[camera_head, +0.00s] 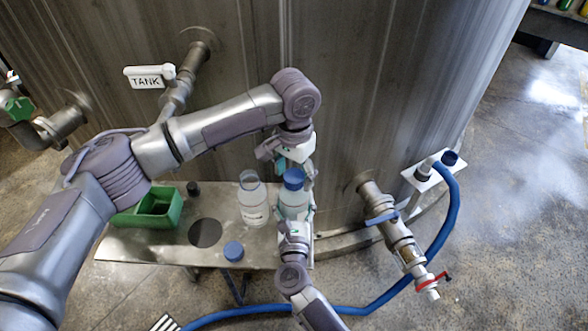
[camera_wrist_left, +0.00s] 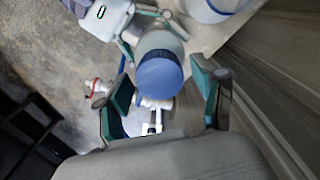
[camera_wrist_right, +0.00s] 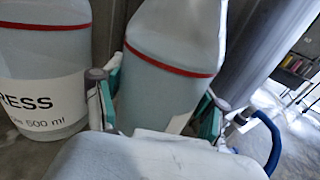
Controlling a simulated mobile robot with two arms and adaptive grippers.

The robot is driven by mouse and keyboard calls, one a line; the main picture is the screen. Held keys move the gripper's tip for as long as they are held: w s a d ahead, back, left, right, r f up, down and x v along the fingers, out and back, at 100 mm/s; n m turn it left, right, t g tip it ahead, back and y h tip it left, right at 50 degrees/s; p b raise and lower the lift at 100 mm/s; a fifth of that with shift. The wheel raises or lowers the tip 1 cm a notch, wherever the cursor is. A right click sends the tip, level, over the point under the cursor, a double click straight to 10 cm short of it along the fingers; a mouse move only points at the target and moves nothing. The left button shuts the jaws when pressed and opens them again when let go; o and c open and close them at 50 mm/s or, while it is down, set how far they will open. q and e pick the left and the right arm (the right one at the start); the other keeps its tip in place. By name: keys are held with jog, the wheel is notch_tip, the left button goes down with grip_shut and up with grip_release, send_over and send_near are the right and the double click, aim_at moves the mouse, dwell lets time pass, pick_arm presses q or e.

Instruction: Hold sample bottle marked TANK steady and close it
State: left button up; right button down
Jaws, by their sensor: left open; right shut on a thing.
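A clear bottle (camera_head: 293,205) with pale liquid stands upright at the table's right end; its label cannot be read. My right gripper (camera_head: 296,224) is shut on its body, with fingers on both sides in the right wrist view (camera_wrist_right: 155,100). A blue cap (camera_head: 293,178) sits on top of this bottle; how tightly cannot be told. My left gripper (camera_head: 287,164) is just above, open, pointing down. In the left wrist view the cap (camera_wrist_left: 160,75) lies between its spread fingers, apart from them. A second, uncapped bottle (camera_head: 252,204) stands beside it, marked "RESS" and "500 ml" (camera_wrist_right: 40,105).
A loose blue cap (camera_head: 233,251) lies at the table's front edge. A dark disc (camera_head: 205,233) and a green bin (camera_head: 155,204) are further left. A pipe with a TANK tag (camera_head: 147,80) is behind. A valve pipe (camera_head: 395,238) and blue hose (camera_head: 445,225) are right.

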pick_arm(q)
jog(key=shift+c, duration=0.3)
jog(key=c, duration=1.1)
jog(key=o, duration=1.3)
jog(key=shift+r, duration=0.1)
pick_arm(e)
grip_release()
pick_arm(q)
notch_tip(320, 180, up, 12)
jog(key=shift+f, duration=0.1)
